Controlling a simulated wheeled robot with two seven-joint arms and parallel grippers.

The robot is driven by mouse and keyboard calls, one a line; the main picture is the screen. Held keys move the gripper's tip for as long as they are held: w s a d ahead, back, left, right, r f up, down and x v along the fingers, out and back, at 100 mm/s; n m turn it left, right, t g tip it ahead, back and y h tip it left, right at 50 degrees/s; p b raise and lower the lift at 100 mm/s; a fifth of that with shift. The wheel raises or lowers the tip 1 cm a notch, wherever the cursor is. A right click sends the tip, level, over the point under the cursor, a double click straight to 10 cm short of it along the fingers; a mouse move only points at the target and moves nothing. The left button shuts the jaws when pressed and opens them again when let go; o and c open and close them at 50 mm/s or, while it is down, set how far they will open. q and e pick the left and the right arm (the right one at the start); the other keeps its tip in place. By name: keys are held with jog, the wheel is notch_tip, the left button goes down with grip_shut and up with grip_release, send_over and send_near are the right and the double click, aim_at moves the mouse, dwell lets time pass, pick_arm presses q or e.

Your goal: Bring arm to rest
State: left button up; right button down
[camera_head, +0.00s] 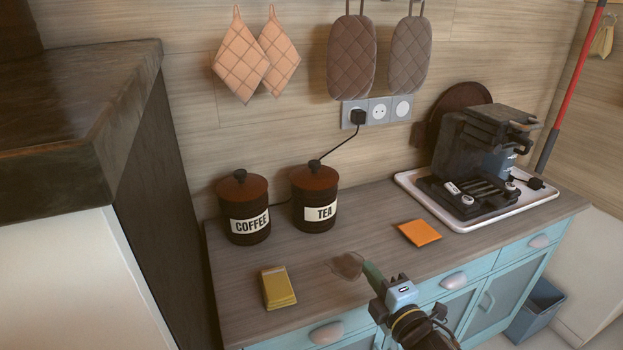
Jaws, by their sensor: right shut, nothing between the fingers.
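My right gripper (398,290) is at the bottom centre, over the front edge of the counter (300,270). It is shut and holds nothing. Just beyond it, a small brownish rounded thing (347,265) with a green handle-like part shows at the counter's front. The gripper partly hides it, and I cannot tell exactly what it is. My left gripper is not in view.
A coffee canister (243,207), a tea canister (315,197), a yellow sponge-like block (278,288) and an orange cloth (419,233) are on the counter. A coffee machine (480,155) stands on a white tray (540,196). Blue drawers (530,246) front the counter.

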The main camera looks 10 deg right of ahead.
jog(key=s+d+f+m+g+h, duration=0.1)
jog(key=s+f+m+g, duration=0.2)
jog(key=s+m+g, duration=0.45)
jog(key=s+d+f+m+g+h, duration=0.1)
jog(key=s+f+m+g+h, duration=0.3)
jog(key=s, duration=0.6)
jog(key=s+d+f+m+g+y, duration=0.1)
jog(key=s+f+m+g, duration=0.1)
jog(key=s+m, duration=0.6)
jog(key=s+f+n+g, duration=0.1)
jog(key=s+f, duration=0.1)
jog(key=f, duration=1.1)
jog(key=s+f+g, duration=0.1)
jog(key=s+f, duration=0.1)
jog(key=f, duration=1)
jog(key=s+d+f, duration=0.3)
jog(key=s+f, duration=1.1)
jog(key=s, duration=0.2)
jog(key=shift+s+f+g, duration=0.15)
jog(key=shift+f+g, duration=0.25)
jog(key=shift+g, duration=0.05)
